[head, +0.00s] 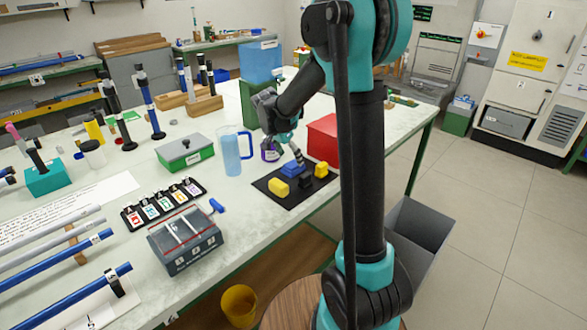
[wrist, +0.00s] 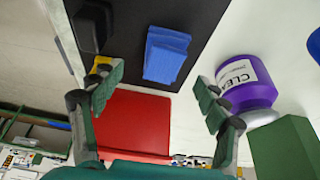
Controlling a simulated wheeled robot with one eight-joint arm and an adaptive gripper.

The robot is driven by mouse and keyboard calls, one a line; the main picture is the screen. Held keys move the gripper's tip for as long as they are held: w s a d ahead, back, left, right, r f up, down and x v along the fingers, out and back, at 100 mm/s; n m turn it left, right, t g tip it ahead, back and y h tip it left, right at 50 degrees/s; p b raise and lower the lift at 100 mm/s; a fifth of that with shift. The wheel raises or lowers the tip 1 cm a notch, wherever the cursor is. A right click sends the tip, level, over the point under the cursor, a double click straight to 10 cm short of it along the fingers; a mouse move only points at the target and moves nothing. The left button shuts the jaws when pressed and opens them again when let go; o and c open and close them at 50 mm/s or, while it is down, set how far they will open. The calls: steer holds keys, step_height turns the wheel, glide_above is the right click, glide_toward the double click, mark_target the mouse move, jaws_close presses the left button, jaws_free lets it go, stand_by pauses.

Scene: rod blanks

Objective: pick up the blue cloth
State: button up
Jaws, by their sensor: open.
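The blue cloth (head: 292,169) looks like a small folded stack on a black mat (head: 262,186) on the table. In the wrist view the blue cloth (wrist: 167,55) lies beyond my fingertips, a little above the middle. My gripper (head: 293,152) is over the mat's far side, close to the cloth in the head view. In the wrist view my gripper (wrist: 157,90) is open, with its two fingers wide apart and nothing between them. The cloth is apart from both fingers there. The arm partly hides the gripper in the head view.
Yellow blocks (head: 279,187) and a black item (head: 306,182) sit on the mat near the cloth. A purple labelled container (wrist: 245,85) stands beside the right finger. A red box (head: 323,138) and a blue jug (head: 231,152) stand close by.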

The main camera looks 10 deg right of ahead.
mark_target(293, 164)
steer(key=shift+x, duration=2.6)
steer(key=shift+w+a, duration=0.15)
steer(key=shift+c, duration=0.5)
steer(key=c, duration=1.1)
step_height(293, 164, up, 20)
steer(key=shift+r, duration=0.1)
